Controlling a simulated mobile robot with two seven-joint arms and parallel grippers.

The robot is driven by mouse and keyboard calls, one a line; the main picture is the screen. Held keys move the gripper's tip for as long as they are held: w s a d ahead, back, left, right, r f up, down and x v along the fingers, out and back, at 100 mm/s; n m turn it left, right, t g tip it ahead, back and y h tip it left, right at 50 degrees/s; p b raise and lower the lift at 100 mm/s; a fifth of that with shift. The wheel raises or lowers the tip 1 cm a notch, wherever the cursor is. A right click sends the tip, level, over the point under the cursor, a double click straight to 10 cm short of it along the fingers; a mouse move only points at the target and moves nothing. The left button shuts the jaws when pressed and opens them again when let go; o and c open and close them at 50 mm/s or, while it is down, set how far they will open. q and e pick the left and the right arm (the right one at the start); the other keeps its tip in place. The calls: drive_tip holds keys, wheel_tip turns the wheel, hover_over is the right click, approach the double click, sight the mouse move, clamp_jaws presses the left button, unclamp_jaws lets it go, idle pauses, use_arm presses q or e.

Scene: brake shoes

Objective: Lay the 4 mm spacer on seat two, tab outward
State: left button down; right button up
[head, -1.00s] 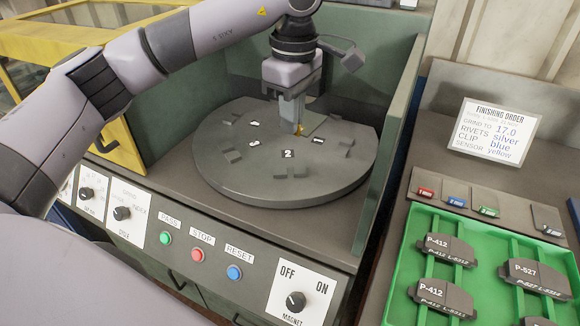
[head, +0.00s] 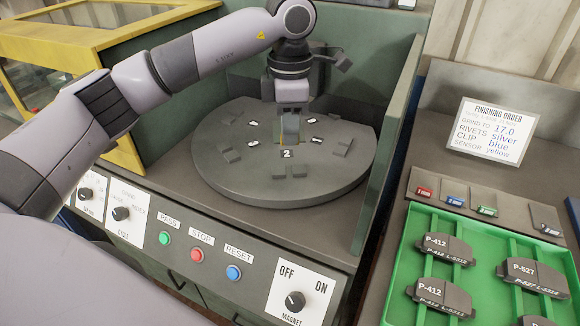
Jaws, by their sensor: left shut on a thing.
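The round grey turntable (head: 240,182) carries several raised seats with white number tags. Seat two's tag "2" (head: 287,154) faces the front. My left gripper (head: 290,138) points down just behind that tag, over the seat-two area. My right gripper is not in view.
Green walls (head: 392,150) flank the turntable. In front is a panel with PASS, STOP and RESET buttons and a magnet knob (head: 295,301). At right are a spacer rack (head: 480,195), a green tray (head: 405,265) of brake pads and an order card (head: 493,130).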

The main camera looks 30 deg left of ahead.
use_arm(q)
wheel_tip(320, 180, down, 10)
drive_tip(key=shift+r+p, duration=0.25)
drive_tip(key=shift+p, duration=0.1)
drive_tip(key=shift+f, duration=0.1)
drive_tip(key=c, duration=1.7)
unclamp_jaws()
drive_tip(key=o, duration=0.4)
wheel_tip(320, 180, up, 12)
drive_tip(key=shift+r+b, duration=0.2)
drive_tip(key=shift+b, duration=0.5)
